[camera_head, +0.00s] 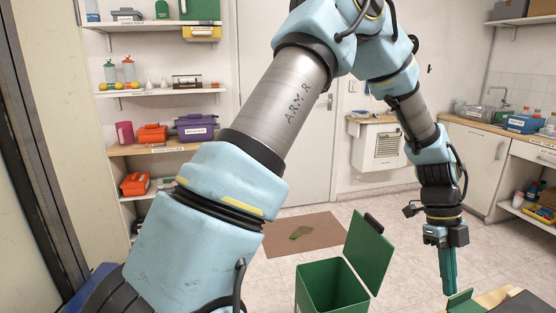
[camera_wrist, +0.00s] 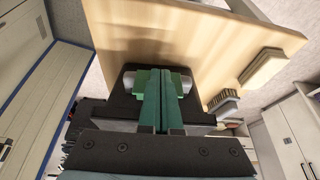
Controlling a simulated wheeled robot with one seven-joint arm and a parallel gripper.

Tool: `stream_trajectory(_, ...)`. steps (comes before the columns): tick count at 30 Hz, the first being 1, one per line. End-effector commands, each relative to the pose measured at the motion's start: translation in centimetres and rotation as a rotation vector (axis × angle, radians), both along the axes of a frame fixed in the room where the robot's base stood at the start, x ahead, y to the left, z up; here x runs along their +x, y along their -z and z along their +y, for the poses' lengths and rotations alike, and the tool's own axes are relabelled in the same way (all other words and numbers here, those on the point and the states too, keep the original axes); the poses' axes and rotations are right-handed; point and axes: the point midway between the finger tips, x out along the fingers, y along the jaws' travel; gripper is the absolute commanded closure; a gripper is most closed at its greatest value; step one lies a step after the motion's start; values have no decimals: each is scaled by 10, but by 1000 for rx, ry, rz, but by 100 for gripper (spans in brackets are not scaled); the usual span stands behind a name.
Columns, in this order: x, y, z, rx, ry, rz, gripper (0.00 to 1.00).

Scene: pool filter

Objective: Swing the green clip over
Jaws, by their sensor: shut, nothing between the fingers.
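The green clip (camera_wrist: 143,80) shows in the wrist view as a green piece with parts on both sides of my fingers, on a dark block against a pale wooden board. Part of it is hidden behind my fingers. In the head view a green piece (camera_head: 460,300), probably the same clip, shows at the bottom edge, just right of my fingertips. My gripper (camera_head: 449,291) points down with its teal fingers together and nothing between them. It also shows in the wrist view (camera_wrist: 161,82), in front of the clip. I cannot tell whether the fingers touch the clip.
A green bin (camera_head: 318,292) with its lid (camera_head: 370,252) raised stands left of my gripper. A brown mat (camera_head: 306,232) lies behind it. A dark object (camera_head: 524,303) sits at the lower right. In the wrist view, a brush (camera_wrist: 223,101) is right of the clip.

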Motion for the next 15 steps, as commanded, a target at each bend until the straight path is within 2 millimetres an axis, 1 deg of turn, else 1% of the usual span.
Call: stream_trajectory(15, 24, -15, 8, 0, -1, 0, 100)
